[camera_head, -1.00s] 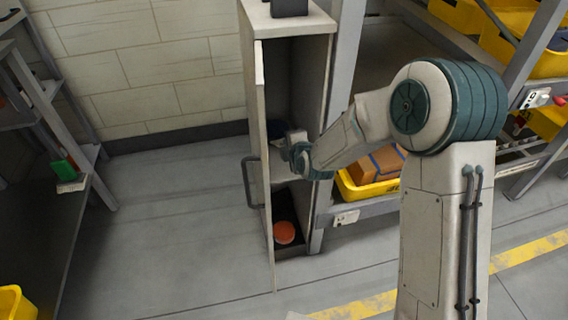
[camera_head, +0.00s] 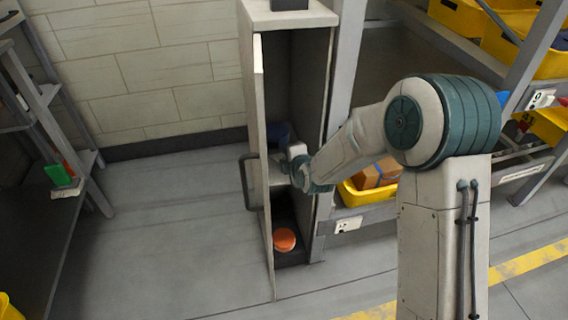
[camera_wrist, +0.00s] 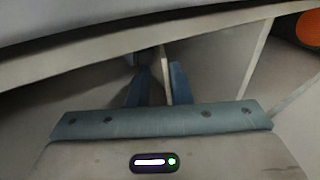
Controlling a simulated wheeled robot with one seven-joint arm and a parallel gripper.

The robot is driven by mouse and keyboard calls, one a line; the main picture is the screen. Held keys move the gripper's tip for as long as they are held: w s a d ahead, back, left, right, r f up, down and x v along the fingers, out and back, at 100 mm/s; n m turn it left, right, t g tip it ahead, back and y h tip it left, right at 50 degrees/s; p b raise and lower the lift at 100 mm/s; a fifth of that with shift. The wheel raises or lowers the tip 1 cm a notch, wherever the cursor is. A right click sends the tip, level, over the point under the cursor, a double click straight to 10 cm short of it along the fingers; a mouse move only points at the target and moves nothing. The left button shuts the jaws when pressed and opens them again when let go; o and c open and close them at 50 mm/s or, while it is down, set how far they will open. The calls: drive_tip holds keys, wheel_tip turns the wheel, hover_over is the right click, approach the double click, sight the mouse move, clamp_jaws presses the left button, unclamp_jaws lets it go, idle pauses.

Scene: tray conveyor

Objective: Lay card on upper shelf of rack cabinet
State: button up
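The open cabinet (camera_head: 290,19) is tall, narrow and pale, with its door (camera_head: 259,160) swung out. A shelf (camera_head: 281,172) shows inside it, above a dark lower bay. My gripper (camera_head: 283,165) reaches into the opening at about the height of this shelf. In the wrist view the two blue fingers of my gripper (camera_wrist: 160,85) stand a short way apart. A thin pale strip (camera_wrist: 164,75) shows between them, against the right finger. It may be the card edge-on, but I cannot tell whether it is gripped. No other card is visible.
An orange round object (camera_head: 284,239) lies in the lower bay. A blue thing (camera_head: 279,132) is partly hidden behind my gripper. A rack with yellow bins (camera_head: 364,195) stands close on the right. The floor (camera_head: 170,220) left of the door is clear.

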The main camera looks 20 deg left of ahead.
drive_tip(key=v, duration=0.8)
idle(0.4)
wheel_tip(320, 180, up, 7)
drive_tip(key=s+d+p, duration=0.1)
drive_tip(key=s+p, duration=0.1)
drive_tip(key=p, duration=0.2)
drive_tip(key=shift+d+r, duration=0.25)
drive_tip(key=shift+d, duration=0.05)
drive_tip(key=shift+s, duration=0.1)
